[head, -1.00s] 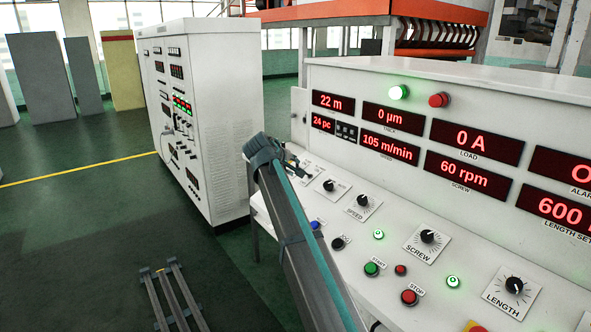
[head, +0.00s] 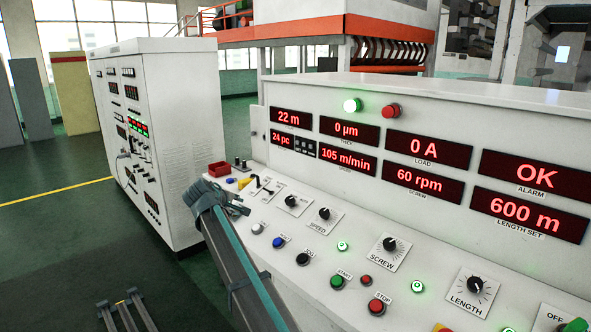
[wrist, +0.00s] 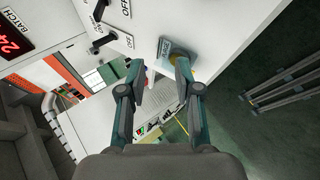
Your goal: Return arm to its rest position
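My gripper (wrist: 159,68) is open in the wrist view, with its two fingers apart and nothing visible between them. In the head view my gripper (head: 240,206) is at the end of my arm, over or just in front of the left end of the white control console (head: 330,200). I cannot tell its exact height over the panel. My arm runs from the bottom of the head view up and to the left.
A red tray (head: 217,169) lies on the console's left end, near small switches. Knobs and buttons, such as the SCREW knob (head: 390,244), cover the sloped panel. A white cabinet (head: 165,140) stands at left. Open green floor (head: 50,240) lies left of my arm.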

